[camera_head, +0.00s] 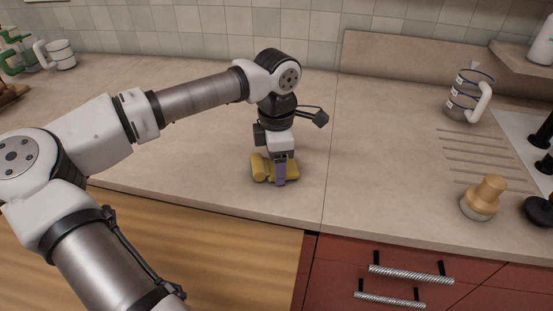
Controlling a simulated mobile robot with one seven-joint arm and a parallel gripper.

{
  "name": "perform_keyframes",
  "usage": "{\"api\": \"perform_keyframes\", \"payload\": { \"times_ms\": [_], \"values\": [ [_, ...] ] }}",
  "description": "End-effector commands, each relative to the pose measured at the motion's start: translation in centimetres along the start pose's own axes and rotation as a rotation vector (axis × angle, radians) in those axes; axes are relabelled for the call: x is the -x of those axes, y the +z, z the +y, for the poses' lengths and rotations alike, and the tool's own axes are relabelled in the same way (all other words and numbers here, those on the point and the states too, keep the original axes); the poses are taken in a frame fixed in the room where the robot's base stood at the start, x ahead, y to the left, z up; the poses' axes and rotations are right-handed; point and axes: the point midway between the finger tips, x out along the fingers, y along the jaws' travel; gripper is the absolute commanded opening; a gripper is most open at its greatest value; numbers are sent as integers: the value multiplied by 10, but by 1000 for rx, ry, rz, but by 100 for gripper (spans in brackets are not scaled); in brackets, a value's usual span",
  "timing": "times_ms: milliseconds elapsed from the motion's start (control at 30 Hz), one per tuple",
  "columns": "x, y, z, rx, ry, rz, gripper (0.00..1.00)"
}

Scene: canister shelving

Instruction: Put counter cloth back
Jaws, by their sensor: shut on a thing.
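A yellow rolled or folded cloth (261,168) is on or just above the beige counter (200,160), near the counter's front edge in the middle of the head view. My gripper (281,180) points straight down over the cloth and is shut on it. The cloth shows on both sides of the fingers. The fingers hide its middle. I cannot tell whether the cloth touches the counter.
A wooden-handled brush (482,198) stands at right, by drain grooves (478,155) and a glass jug (468,95). A mug (56,54) stands far left. Red drawers (390,280) lie below. The counter around the cloth is clear.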

Motion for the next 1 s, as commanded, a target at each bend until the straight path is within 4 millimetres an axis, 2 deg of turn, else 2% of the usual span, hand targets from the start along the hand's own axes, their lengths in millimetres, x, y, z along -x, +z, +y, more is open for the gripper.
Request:
{"api": "perform_keyframes", "payload": {
  "times_ms": [167, 200, 367, 767, 867, 1000],
  "values": [
    [-4, 0, 0, 0, 0, 0, 42],
    [-3, 0, 0, 0, 0, 0, 65],
    [-2, 0, 0, 0, 0, 0, 85],
    [5, 0, 1, 0, 2, 1, 85],
    [20, 0, 1, 0, 4, 2, 85],
    [51, 0, 1, 1, 4, 1, 85]
  ]
}}
